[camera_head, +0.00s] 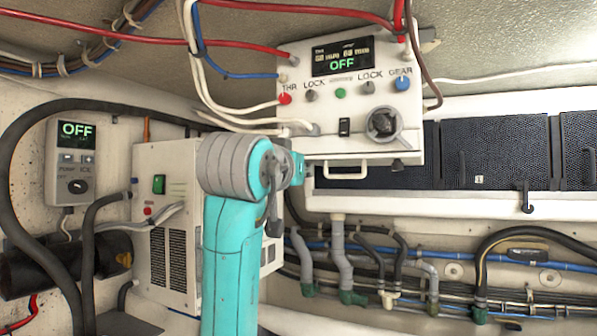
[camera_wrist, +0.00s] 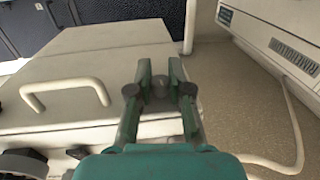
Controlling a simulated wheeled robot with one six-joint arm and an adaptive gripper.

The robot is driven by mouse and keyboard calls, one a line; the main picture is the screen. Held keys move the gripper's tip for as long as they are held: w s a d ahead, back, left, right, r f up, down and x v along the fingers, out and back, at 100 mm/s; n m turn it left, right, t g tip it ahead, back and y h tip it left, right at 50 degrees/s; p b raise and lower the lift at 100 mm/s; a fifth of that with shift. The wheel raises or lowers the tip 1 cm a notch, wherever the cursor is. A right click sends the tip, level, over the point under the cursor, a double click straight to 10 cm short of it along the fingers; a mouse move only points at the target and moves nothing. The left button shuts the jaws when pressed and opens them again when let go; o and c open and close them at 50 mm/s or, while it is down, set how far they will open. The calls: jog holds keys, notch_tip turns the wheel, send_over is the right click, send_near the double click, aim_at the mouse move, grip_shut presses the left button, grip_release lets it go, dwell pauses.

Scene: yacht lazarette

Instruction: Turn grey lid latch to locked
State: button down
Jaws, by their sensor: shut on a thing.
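In the wrist view, the two green fingers of my gripper (camera_wrist: 158,90) are closed around a small grey latch (camera_wrist: 158,82) at the edge of a pale lid (camera_wrist: 105,65). Only the latch's rounded top shows between the fingertips; I cannot tell which way it is turned. A cream bar handle (camera_wrist: 65,95) stands on the lid to the left of the fingers. In the head view, the fingertips and the latch are hidden behind my teal arm, near the lower left of the white control box (camera_head: 350,110). The lid's handle (camera_head: 345,172) shows below that box.
The control box carries a display reading OFF (camera_head: 342,63) and a large rotary knob (camera_head: 383,123). A white vented unit (camera_head: 165,225) and a smaller OFF panel (camera_head: 73,160) stand at left. Red, white and black cables and pipes run close around my arm.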

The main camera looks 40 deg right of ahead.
jog(key=shift+n+t+y, duration=0.6)
jog(key=shift+n+t, duration=0.2)
jog(key=shift+t, duration=0.3)
jog(key=c, duration=1.1)
grip_release()
jog(key=shift+o, duration=0.2)
jog(key=v, duration=1.2)
jog(key=shift+s, duration=0.1)
